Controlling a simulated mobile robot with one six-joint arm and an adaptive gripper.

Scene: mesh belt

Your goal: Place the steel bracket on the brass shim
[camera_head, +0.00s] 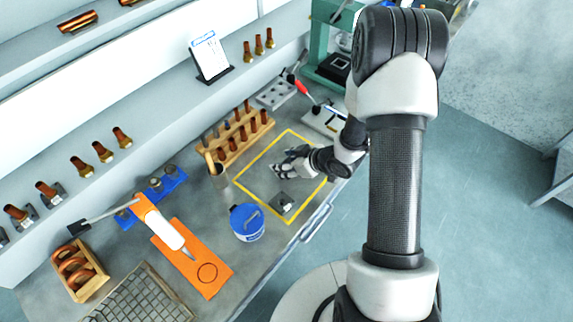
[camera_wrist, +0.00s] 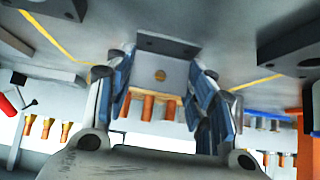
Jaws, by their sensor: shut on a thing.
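My gripper (camera_head: 292,162) is low over the yellow-outlined area of the bench in the head view. In the wrist view its two blue-padded fingers (camera_wrist: 163,88) are shut on the steel bracket (camera_wrist: 168,46). The bracket shows a dark flange with two holes and a lighter face with a brass-coloured round spot or hole; I cannot tell which. In the head view the held bracket is too small to make out. I cannot pick out the brass shim for certain in either view.
A dark metal piece (camera_head: 283,201) lies inside the yellow outline (camera_head: 262,207), nearer the front. A similar dark holed piece (camera_wrist: 292,48) shows right in the wrist view, another (camera_wrist: 50,8) upper left. A blue-lidded tub (camera_head: 247,223), metal cup (camera_head: 217,175) and wooden rack (camera_head: 238,141) stand nearby.

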